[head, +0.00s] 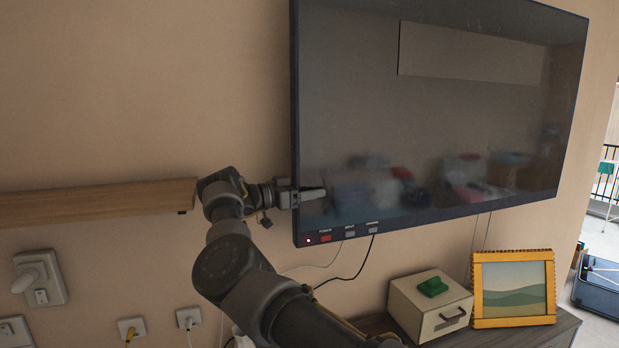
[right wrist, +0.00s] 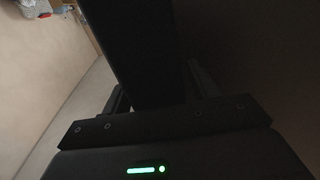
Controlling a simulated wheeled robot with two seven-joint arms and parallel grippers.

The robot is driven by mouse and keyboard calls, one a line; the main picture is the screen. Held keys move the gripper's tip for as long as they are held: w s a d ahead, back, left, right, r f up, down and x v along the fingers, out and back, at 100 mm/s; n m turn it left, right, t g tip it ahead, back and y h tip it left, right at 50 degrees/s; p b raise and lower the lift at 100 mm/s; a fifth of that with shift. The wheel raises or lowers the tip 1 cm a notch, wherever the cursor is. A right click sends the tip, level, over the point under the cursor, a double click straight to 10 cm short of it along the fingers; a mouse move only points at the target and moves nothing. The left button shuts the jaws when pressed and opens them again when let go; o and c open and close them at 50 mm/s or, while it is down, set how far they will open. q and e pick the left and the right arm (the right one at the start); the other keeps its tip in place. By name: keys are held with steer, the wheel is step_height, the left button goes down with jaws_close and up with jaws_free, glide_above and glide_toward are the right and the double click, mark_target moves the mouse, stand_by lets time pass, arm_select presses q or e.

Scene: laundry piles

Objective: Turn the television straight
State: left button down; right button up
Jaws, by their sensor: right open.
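The television (head: 430,120) hangs on the wall, a large dark screen seen at an angle, with its left edge nearest the middle of the head view. My right gripper (head: 308,194) is at the lower part of that left edge. One finger lies in front of the screen; the other is hidden behind it. In the right wrist view the television's dark edge (right wrist: 140,50) stands between the two open fingers (right wrist: 160,90). I cannot tell whether either finger touches it. My left gripper is not in view.
A wooden shelf (head: 95,202) is on the wall at left, above sockets and plugs (head: 40,278). Cables (head: 350,272) hang below the television. A cabinet (head: 520,338) below bears a beige box (head: 430,305) with a green object (head: 433,287) and a framed picture (head: 514,289).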

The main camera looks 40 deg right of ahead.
mark_target(309, 172)
steer(key=s+r+b, duration=0.1)
steer(key=r, duration=0.1)
steer(key=s+a+r+b, duration=0.1)
steer(key=r+b, duration=0.1)
steer(key=s+a+r+b, duration=0.1)
steer(key=shift+a+r+b, duration=0.2)
steer(key=shift+r+b, duration=0.15)
steer(key=shift+r, duration=0.05)
steer(key=s+a+r+b, duration=0.4)
steer(key=s+a+b, duration=0.1)
steer(key=s, duration=0.1)
steer(key=shift+r+b, duration=0.3)
steer(key=shift+b, duration=0.1)
steer(key=shift+o, duration=0.3)
steer(key=shift+s+a+r, duration=0.1)
steer(key=shift+a+r, duration=0.05)
steer(key=shift+a, duration=0.05)
steer(key=shift+o, duration=1.1)
steer(key=shift+s+a+r, duration=0.15)
steer(key=shift+s+r, duration=0.05)
steer(key=shift+s, duration=0.05)
steer(key=shift+f, duration=0.1)
steer(key=shift+a, duration=0.1)
